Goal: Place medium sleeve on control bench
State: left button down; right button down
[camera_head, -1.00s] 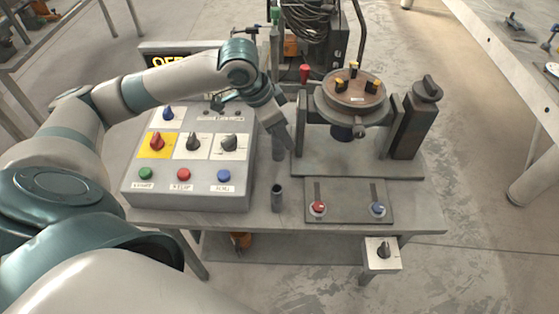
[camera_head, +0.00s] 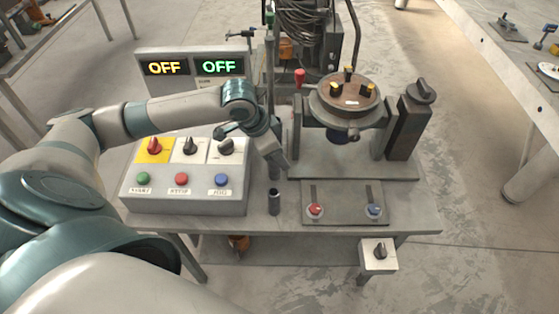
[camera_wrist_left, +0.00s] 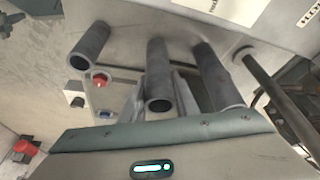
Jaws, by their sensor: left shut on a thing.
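My left gripper (camera_head: 277,162) is low over the control bench (camera_head: 330,222), between the button console and the turntable fixture. In the left wrist view its fingers close around the middle one of three grey tubular sleeves, the held sleeve (camera_wrist_left: 157,70). In the head view the gripper largely hides this sleeve. A short dark front sleeve (camera_head: 274,202) stands upright on the bench in front of the gripper. It appears to be the left sleeve (camera_wrist_left: 91,46) in the wrist view. Another sleeve (camera_wrist_left: 216,75) is to the right there. My right gripper is out of view.
The console (camera_head: 185,203) with buttons and knobs is left of the gripper. The fixture with a round turntable (camera_head: 350,103) is to the right. A thin upright pole (camera_head: 270,90) stands behind. A plate with a red knob (camera_head: 315,210) and a blue knob (camera_head: 375,210) lies front right.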

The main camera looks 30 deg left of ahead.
pick_arm(q)
notch_tip(320, 180, down, 2)
jog(key=shift+f, duration=0.15)
jog(key=shift+f, duration=0.1)
jog(key=c, duration=1.4)
grip_release()
jog(key=shift+o, duration=0.2)
jog(key=b+v, duration=0.1)
jog(key=v, duration=1.1)
